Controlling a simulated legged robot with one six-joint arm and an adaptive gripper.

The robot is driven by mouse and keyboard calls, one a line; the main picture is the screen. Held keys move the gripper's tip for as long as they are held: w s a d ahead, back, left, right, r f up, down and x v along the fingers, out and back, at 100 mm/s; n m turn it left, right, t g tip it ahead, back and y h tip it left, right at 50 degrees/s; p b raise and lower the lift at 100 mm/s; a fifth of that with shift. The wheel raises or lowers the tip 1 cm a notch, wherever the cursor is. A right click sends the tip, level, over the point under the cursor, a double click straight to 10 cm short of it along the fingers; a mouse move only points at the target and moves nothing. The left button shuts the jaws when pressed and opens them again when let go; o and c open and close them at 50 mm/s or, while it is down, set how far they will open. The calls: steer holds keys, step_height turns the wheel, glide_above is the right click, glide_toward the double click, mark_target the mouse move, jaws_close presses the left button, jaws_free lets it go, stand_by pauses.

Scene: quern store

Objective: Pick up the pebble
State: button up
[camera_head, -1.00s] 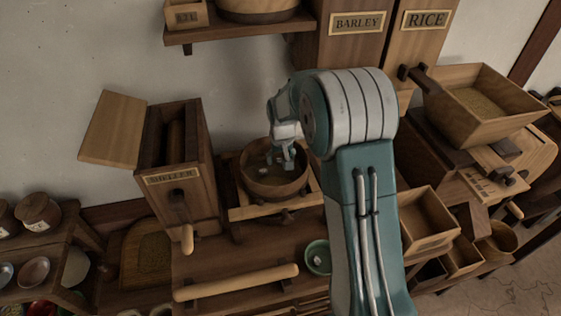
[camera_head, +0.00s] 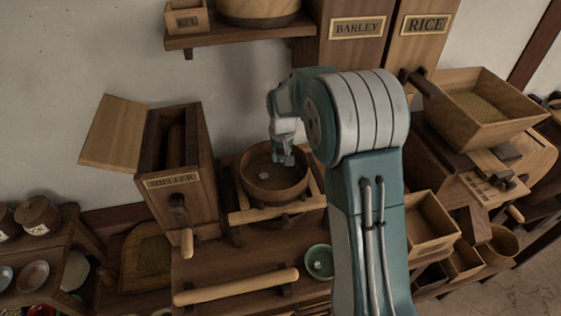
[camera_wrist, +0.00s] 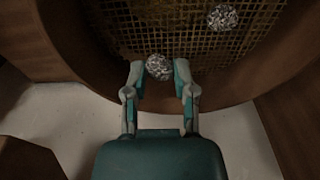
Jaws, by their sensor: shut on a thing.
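In the wrist view, a grey speckled pebble (camera_wrist: 158,67) sits between the two fingertips of my gripper (camera_wrist: 159,76), which is shut on it. A second similar pebble (camera_wrist: 222,17) lies on the mesh floor of the round wooden sieve (camera_wrist: 225,92). In the head view, my gripper (camera_head: 285,160) is over the inside of the sieve (camera_head: 272,196), close to its back right wall. One pebble (camera_head: 263,176) shows on the sieve floor; the held one cannot be made out there.
The sieve rests on a wooden frame (camera_head: 248,214). The sheller box (camera_head: 180,185) stands to its left. A small green bowl (camera_head: 319,250) with a pale bit inside and a rolling-pin-like bar (camera_head: 235,287) are in front. A shelf (camera_head: 245,32) hangs above; wooden bins (camera_head: 428,225) stand right.

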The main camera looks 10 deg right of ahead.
steer(key=s+r, duration=0.4)
steer(key=r, duration=0.1)
steer(key=shift+s+a+r, duration=0.2)
steer(key=shift+s+r, duration=0.2)
steer(key=s+r, duration=0.4)
steer(key=s, duration=0.5)
steer(key=shift+a, duration=0.35)
